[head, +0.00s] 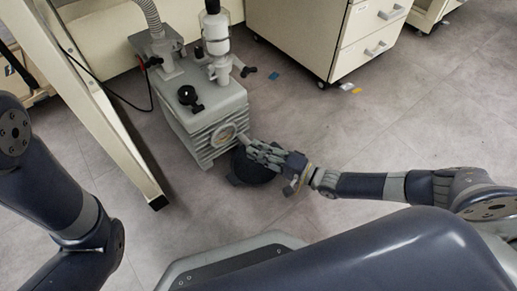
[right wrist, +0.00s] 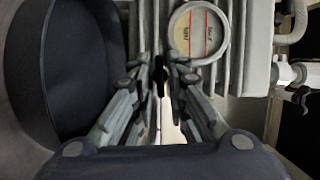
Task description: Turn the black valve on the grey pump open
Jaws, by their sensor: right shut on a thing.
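The grey pump (head: 205,110) stands on the floor, with its round sight glass (head: 222,134) on the front face. My right gripper (head: 246,143) reaches in from the right, low at the pump's front, beside the sight glass. In the right wrist view the fingers (right wrist: 160,78) are closed together on a small black piece, which looks like the black valve (right wrist: 160,72); most of it is hidden between the fingertips. In the head view the fingers hide it. The sight glass also shows in the right wrist view (right wrist: 198,33), just right of the fingertips. My left gripper is out of view.
A dark round pan (head: 248,170) lies on the floor under my right gripper, left of it in the wrist view (right wrist: 60,70). Black handles (head: 249,72) stick out on the pump's fittings. A beige table leg (head: 115,135) stands left.

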